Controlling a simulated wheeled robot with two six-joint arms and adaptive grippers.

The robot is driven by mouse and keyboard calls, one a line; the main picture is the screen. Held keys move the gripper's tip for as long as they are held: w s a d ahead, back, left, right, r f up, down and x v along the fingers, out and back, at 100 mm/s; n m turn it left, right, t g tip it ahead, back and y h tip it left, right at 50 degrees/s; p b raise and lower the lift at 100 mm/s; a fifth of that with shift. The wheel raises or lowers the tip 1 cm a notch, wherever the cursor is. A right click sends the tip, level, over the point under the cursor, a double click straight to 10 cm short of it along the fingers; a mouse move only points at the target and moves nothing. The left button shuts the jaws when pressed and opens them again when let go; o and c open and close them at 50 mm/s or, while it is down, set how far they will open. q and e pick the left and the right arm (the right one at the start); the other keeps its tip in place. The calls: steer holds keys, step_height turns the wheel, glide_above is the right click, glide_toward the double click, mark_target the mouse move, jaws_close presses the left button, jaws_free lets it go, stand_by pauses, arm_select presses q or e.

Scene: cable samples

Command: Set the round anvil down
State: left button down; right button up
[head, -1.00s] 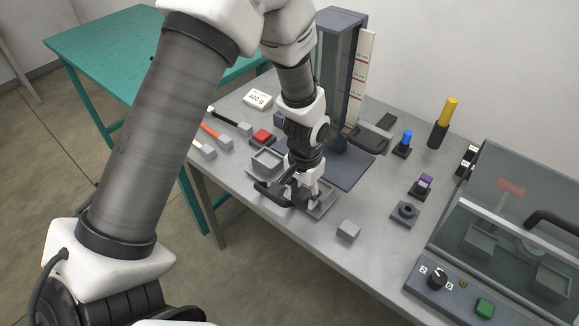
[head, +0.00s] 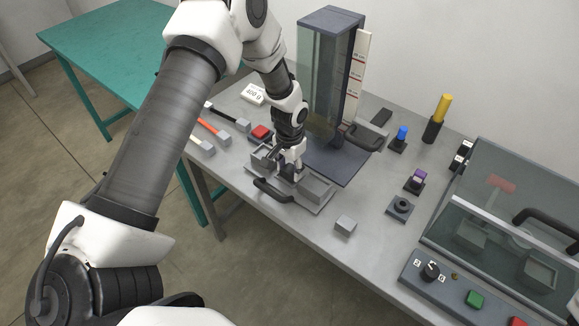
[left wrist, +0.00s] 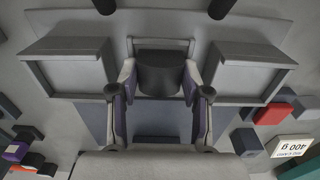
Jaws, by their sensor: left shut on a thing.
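The round anvil is the dark, flat-topped cylinder (left wrist: 160,74) between the fingertips in the left wrist view. My left gripper (left wrist: 160,88) is shut on it. In the head view my left gripper (head: 289,174) points down over the middle of a grey two-bin carrier (head: 313,205), between its two open bins. In the left wrist view one bin (left wrist: 70,72) is left of the anvil and the other bin (left wrist: 247,74) is right of it. I cannot tell whether the anvil touches the carrier. My right gripper is not in view.
A tall glass-fronted column (head: 331,85) stands close behind my left gripper. A grey block (head: 345,226) lies right of the carrier. A socketed block (head: 400,208) and a covered machine (head: 495,225) are further right. A red-topped block (head: 260,132) is behind the carrier.

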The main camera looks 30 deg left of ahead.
mark_target(289, 168)
arm_select(q)
steer(key=shift+f, duration=0.1)
steer(key=c, duration=0.5)
jaws_free()
steer(key=shift+c, duration=0.2)
steer(key=shift+r, duration=0.6)
step_height(289, 168, up, 11)
steer(key=b, duration=0.2)
